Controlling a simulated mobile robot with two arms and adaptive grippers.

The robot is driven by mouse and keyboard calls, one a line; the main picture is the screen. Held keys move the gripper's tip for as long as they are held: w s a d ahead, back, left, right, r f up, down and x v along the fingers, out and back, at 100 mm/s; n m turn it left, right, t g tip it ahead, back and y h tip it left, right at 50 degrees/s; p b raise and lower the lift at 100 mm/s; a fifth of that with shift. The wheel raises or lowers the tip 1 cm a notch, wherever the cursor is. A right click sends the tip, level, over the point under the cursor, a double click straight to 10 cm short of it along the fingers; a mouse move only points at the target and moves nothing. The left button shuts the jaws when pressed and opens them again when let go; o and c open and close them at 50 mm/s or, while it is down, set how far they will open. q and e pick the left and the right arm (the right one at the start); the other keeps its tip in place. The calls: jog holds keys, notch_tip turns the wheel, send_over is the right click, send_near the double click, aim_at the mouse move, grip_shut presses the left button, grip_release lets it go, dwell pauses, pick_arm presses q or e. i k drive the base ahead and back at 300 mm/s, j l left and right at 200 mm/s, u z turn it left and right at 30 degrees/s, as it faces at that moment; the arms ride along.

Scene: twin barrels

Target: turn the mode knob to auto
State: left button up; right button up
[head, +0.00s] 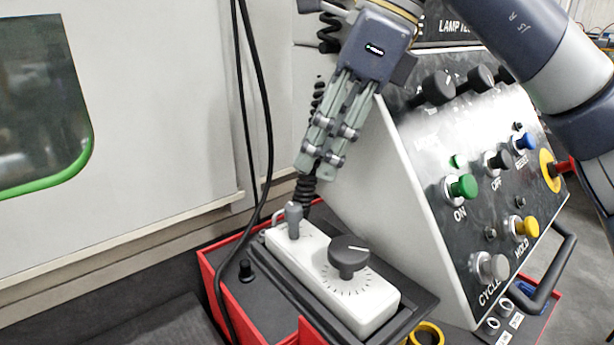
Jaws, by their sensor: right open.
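The sloped black control panel (520,195) stands at the right with several buttons and black rotary knobs. A black knob (435,88) at its upper left sits above a faint, glare-washed label that may read MODE. Its setting, and any AUTO mark, cannot be read. My right gripper (317,168) is open and empty, pointing down to the left of the panel, apart from the knob. It hangs above the white pendant box. My left gripper is not in view.
A white pendant box (352,290) with a large black dial (348,255) and a small grey lever (293,220) lies in a red-edged tray (207,275). Black cables (262,110) hang at the left. A dark handle (555,270) juts from the panel's lower right.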

aim_at(439, 90)
jog(key=k+l, duration=1.2)
jog(key=l, duration=0.1)
